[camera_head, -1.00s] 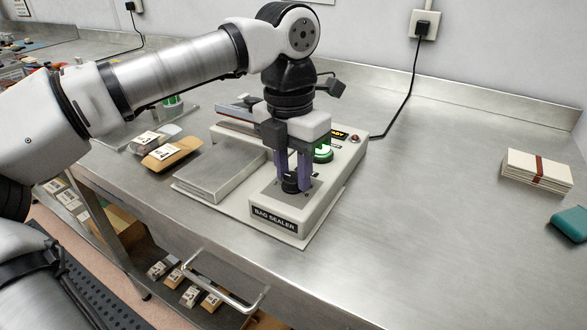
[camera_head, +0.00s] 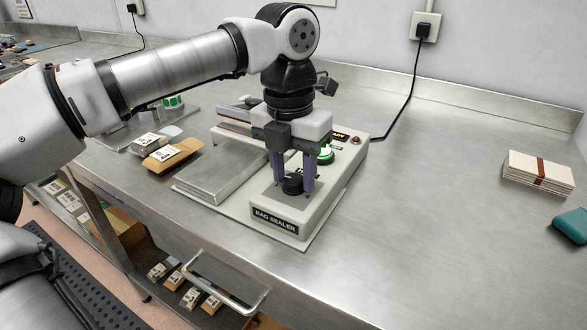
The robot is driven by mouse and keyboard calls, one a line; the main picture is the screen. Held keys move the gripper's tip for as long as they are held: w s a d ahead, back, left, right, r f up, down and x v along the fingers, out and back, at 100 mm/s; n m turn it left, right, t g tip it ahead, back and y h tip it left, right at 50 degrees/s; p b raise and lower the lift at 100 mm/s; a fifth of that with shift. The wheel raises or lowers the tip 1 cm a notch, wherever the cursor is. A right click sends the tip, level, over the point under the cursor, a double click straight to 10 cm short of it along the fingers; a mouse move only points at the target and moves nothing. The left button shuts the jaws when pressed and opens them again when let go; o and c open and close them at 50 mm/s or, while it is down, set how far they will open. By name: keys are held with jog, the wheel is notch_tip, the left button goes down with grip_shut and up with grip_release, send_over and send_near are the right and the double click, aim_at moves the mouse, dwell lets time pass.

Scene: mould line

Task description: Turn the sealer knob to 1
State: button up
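The bag sealer (camera_head: 345,182) is a pale box on the steel bench, with "BAG SEALER" on its front label. Its round black knob (camera_head: 292,185) sits on the dark top plate near the front. My gripper (camera_head: 293,184) points straight down over the knob, with one purple finger on its left and one on its right. The fingertips are at knob height. Whether they press on the knob or stand slightly apart from it is too small to tell. The knob's pointer and scale marks cannot be read.
A green button (camera_head: 325,153) and a red one (camera_head: 356,139) sit behind the knob. A flat metal plate (camera_head: 222,172) lies to the left, beside brown packets (camera_head: 172,154). Banded cards (camera_head: 538,171) lie at right.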

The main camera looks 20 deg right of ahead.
aim_at(290, 176)
jog(key=shift+o, duration=1.1)
notch_tip(290, 176, up, 14)
jog(key=p, duration=0.1)
jog(key=shift+w+a+p, duration=0.25)
jog(key=shift+p, duration=0.05)
jog(key=shift+f, duration=0.15)
